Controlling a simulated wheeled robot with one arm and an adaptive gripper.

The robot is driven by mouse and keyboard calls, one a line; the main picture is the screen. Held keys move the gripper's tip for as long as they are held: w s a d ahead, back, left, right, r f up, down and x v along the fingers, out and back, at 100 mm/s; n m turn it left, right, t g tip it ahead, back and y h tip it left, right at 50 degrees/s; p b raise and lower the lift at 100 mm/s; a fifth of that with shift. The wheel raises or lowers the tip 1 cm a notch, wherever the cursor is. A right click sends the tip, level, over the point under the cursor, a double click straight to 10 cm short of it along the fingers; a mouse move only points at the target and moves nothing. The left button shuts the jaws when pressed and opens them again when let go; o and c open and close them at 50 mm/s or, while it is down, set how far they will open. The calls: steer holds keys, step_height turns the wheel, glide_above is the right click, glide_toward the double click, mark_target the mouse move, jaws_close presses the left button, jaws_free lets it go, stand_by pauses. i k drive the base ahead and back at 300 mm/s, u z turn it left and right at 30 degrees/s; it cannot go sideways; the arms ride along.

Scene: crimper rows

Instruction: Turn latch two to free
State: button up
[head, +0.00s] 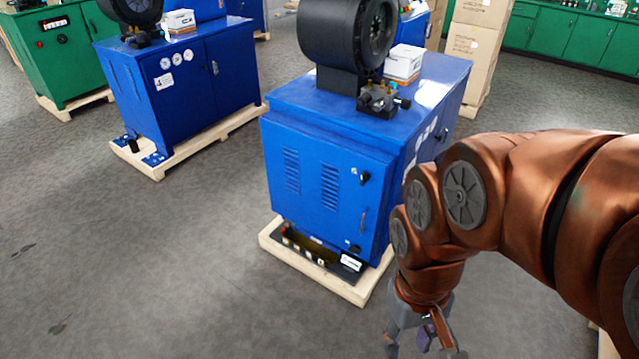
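The nearest blue machine cabinet (315,165) has a front door with vent slots. Along the door's right edge sit an upper black latch (364,178), a slim handle (363,220) and a lower black latch (354,248). No number is readable on them, so I cannot tell which is latch two. The upper latch looks tilted; its exact setting is too small to tell. My gripper (425,345) hangs pointing down at the bottom edge, right of the cabinet and apart from the latches. Its fingers are spread, with a small purple part between them.
The cabinet stands on a wooden pallet (285,252) with a black tray (325,260) at its foot. A black round crimper head (335,45) and a white box (403,62) are on top. Another blue cabinet (185,90) stands behind left. The grey floor in front is clear.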

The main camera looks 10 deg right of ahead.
mark_target(365, 177)
steer(key=k, duration=1.3)
steer(key=u, duration=0.95)
steer(key=i, duration=1.8)
steer(key=z, duration=0.65)
